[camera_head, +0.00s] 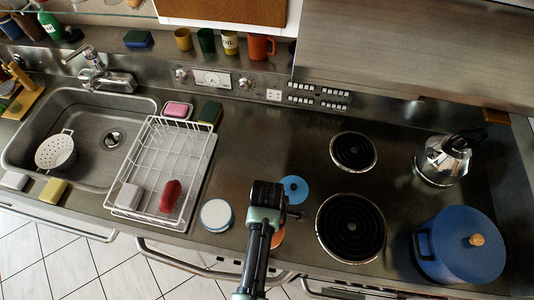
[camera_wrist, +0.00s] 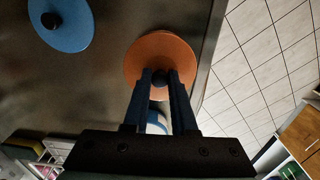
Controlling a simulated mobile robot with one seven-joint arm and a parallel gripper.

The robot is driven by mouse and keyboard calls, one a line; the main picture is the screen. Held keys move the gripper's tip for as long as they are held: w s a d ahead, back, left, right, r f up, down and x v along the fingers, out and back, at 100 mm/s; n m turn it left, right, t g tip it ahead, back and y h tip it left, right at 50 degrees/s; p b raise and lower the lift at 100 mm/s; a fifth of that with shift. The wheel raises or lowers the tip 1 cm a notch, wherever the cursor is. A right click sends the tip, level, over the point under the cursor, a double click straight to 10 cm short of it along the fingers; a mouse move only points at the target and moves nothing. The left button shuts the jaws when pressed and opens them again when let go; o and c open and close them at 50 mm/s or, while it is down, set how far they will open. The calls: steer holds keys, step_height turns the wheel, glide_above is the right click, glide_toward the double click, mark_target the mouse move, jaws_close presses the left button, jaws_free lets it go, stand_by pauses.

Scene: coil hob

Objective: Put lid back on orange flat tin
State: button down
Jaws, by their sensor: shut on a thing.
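An orange disc-shaped lid (camera_wrist: 150,50) with a dark knob is in the wrist view. My gripper (camera_wrist: 160,80) is shut on the knob, with the disc just beyond the fingertips. In the head view only a sliver of orange (camera_head: 279,238) shows beside my gripper, near the front edge of the counter. I cannot tell whether the orange tin is under the lid or whether the lid touches anything, as the disc and my arm hide what is below.
A blue lid (camera_head: 294,189) with a dark knob lies nearby; it also shows in the wrist view (camera_wrist: 66,24). A round white-topped tin with a blue rim (camera_head: 216,215) is to the left. A dish rack (camera_head: 206,152), coil rings (camera_head: 351,228) and a blue pot (camera_head: 465,245) flank the area.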

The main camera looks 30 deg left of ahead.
stand_by(0.9)
steer(key=shift+c, duration=0.8)
jaws_free()
steer(key=shift+r, duration=0.1)
step_height(320, 180, up, 5)
steer(key=p, duration=0.5)
steer(key=shift+r, duration=0.9)
jaws_close()
stand_by(0.4)
